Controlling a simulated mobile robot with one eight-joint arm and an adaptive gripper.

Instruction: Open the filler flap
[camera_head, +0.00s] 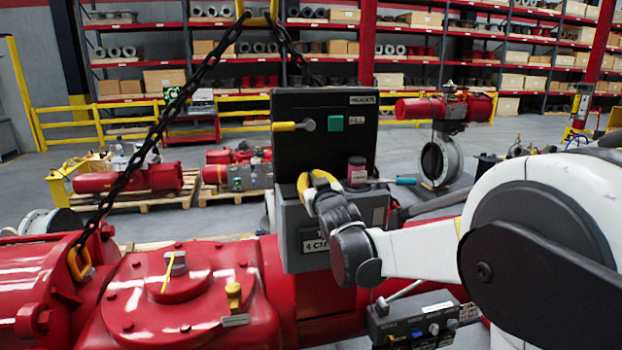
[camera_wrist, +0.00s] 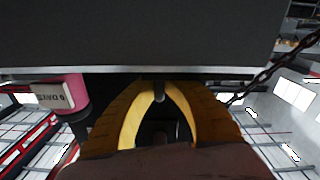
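A dark grey upright panel (camera_head: 322,115) with a yellow-tipped lever (camera_head: 297,125) and a green square stands above a grey box (camera_head: 300,222) on the red actuator. Which part is the filler flap is not clear to me. My gripper (camera_head: 318,178), with yellow-lined fingers, is at the top of the box, in front of the panel. In the wrist view, the fingers (camera_wrist: 160,90) arch together towards their tips, close under the pale edge of a dark grey surface (camera_wrist: 150,38).
A red labelled canister (camera_head: 357,170) stands right of my gripper; a pink labelled one (camera_wrist: 62,95) shows at left in the wrist view. A chain (camera_head: 160,125) hangs left of the panel. A switch box (camera_head: 415,322) lies below my arm. Red housings (camera_head: 180,295) fill the foreground.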

